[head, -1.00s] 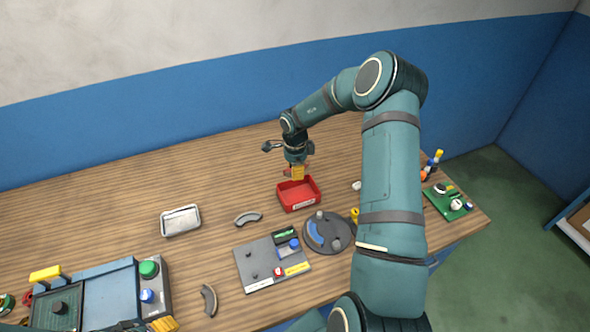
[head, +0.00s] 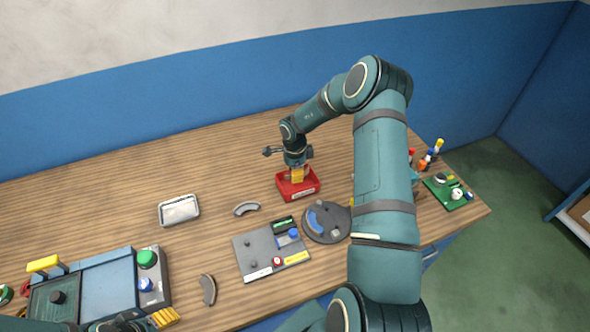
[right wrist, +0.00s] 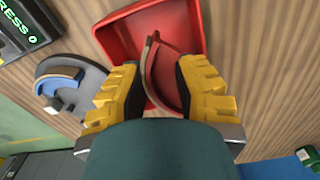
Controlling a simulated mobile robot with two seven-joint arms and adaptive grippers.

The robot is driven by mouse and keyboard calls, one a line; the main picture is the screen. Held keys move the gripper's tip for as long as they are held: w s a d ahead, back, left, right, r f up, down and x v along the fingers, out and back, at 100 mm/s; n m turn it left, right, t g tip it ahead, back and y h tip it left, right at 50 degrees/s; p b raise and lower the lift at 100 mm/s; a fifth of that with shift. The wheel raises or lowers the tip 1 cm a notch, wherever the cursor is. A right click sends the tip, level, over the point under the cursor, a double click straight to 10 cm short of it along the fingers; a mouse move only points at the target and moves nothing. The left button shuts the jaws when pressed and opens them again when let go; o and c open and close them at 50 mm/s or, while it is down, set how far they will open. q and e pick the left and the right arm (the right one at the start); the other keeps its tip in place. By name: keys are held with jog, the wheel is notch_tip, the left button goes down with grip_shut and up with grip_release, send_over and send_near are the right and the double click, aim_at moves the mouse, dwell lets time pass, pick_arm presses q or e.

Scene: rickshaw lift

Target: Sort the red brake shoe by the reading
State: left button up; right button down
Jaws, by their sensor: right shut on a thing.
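My right gripper (head: 297,177) points down at the red bin (head: 287,194) at the back of the bench. In the right wrist view its yellow fingers (right wrist: 158,88) are shut on the curved red brake shoe (right wrist: 165,72). The shoe is over or inside the red bin (right wrist: 122,38); I cannot tell whether it touches the floor. A grey board (head: 250,268) has a green display (head: 283,225). That display (right wrist: 22,28) is cut off in the wrist view and shows "RESS 0". Yellow ribbed fingers of my left gripper (head: 164,318) show at the bottom edge, their opening unclear.
A dark round plate (head: 318,232) carries a blue curved piece. A blue-grey machine (head: 108,287) stands front left. The back left is clear.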

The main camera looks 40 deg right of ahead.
pick_arm(q)
jog(key=shift+r+p, duration=0.7)
dwell(1.3)
pick_arm(e)
jog(key=shift+f, duration=0.4)
dwell(1.1)
jog(key=shift+c, duration=1.2)
grip_release()
jog(key=shift+r, duration=3.5)
